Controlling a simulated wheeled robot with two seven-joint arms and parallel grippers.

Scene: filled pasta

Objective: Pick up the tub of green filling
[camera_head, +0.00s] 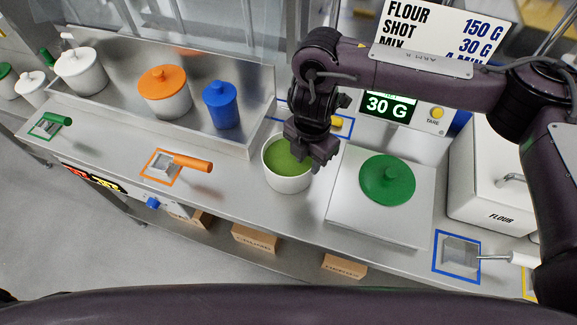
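The tub of green filling (284,184) is a white round tub, open at the top, with green filling inside. It stands upright on the steel counter left of the scale. My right gripper (311,160) points down over the tub's right side, its fingers at or just above the right rim. Its fingertips overlap the rim in the camera_head view, so I cannot tell whether they touch or grip it. My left gripper is out of view.
A green lid (387,180) lies on the scale plate (350,215), right of the tub. A white flour bin (488,180) stands further right. An orange-lidded tub (166,103) and a blue container (221,110) stand behind left. An orange-handled scoop (190,162) lies left on the counter.

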